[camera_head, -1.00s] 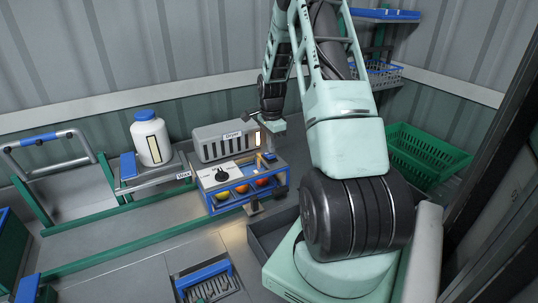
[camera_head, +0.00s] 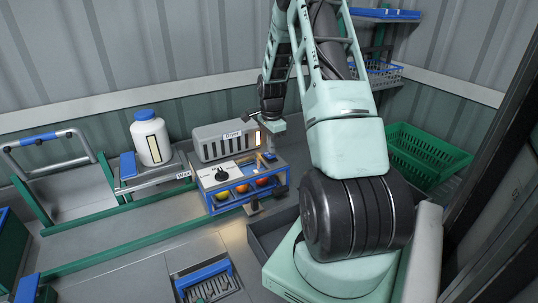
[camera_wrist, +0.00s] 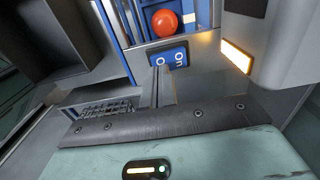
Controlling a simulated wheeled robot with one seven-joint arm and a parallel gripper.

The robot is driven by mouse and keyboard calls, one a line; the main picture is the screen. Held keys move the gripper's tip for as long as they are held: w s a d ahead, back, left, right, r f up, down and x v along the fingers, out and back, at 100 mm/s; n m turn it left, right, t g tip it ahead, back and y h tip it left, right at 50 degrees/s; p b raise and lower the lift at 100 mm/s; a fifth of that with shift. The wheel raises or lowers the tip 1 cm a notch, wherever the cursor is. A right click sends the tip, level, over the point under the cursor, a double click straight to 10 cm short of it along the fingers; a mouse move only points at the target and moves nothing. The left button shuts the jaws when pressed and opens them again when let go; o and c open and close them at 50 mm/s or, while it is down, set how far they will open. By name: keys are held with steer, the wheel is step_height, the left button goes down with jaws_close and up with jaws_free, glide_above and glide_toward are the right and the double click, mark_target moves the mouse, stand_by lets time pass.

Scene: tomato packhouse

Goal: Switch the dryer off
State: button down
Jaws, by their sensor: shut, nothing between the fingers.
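The dryer (camera_head: 210,146) is a grey, slotted box labelled "Dryer" on the bench. Its amber lamp (camera_head: 257,138) is lit, and the lamp also glows in the wrist view (camera_wrist: 236,56). A blue switch plate (camera_wrist: 180,54) with the word "on" and a white ring mark sits beside the dryer. My gripper (camera_head: 270,150) is shut and empty at the dryer's right end. In the wrist view my gripper's thin fingers (camera_wrist: 157,80) point at the plate's ring-marked end. I cannot tell whether they touch it.
A blue-framed rack with a black dial (camera_head: 222,175) holds red, orange and yellow tomatoes in front of the dryer. A white bottle with a blue cap (camera_head: 150,140) stands to the left. A green crate (camera_head: 425,155) sits behind my arm. Green rails run along the bench.

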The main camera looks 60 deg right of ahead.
mark_target(271, 155)
steer(key=shift+f+b, duration=0.55)
steer(key=shift+f, duration=0.3)
stand_by(0.3)
steer(key=shift+r, duration=0.1)
steer(key=shift+r+p, duration=2.5)
steer(key=shift+r, duration=1)
steer(key=shift+f, duration=0.1)
